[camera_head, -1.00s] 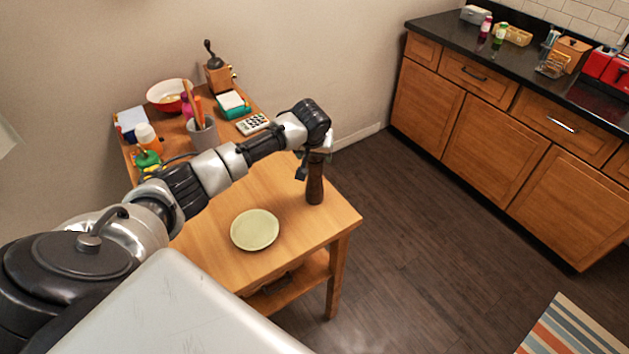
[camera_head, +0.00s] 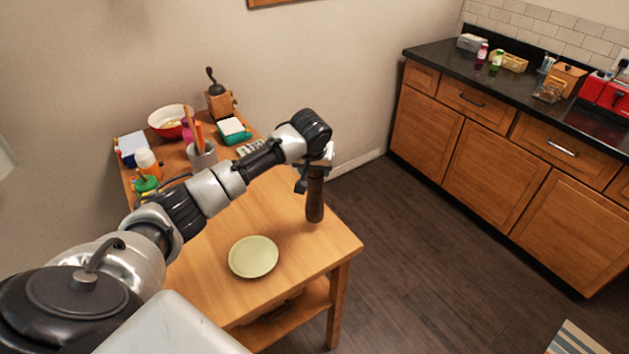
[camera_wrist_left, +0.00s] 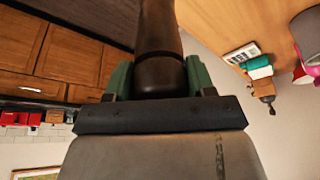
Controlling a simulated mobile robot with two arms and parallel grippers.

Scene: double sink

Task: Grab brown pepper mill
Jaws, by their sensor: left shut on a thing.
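The brown pepper mill (camera_head: 315,198) is upright near the right edge of the wooden table in the head view. My left gripper (camera_head: 314,168) is shut on its upper part from above. In the left wrist view the dark mill (camera_wrist_left: 160,65) sits between the green finger pads of my left gripper (camera_wrist_left: 158,80). Whether the mill's base touches the table top is hard to tell. My right gripper is not in view.
A green plate (camera_head: 253,257) lies on the wooden table (camera_head: 215,290) to the left of the mill. A utensil cup (camera_head: 202,155), a red bowl (camera_head: 170,120) and a coffee grinder (camera_head: 219,98) stand at the back. Open floor lies right of the table.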

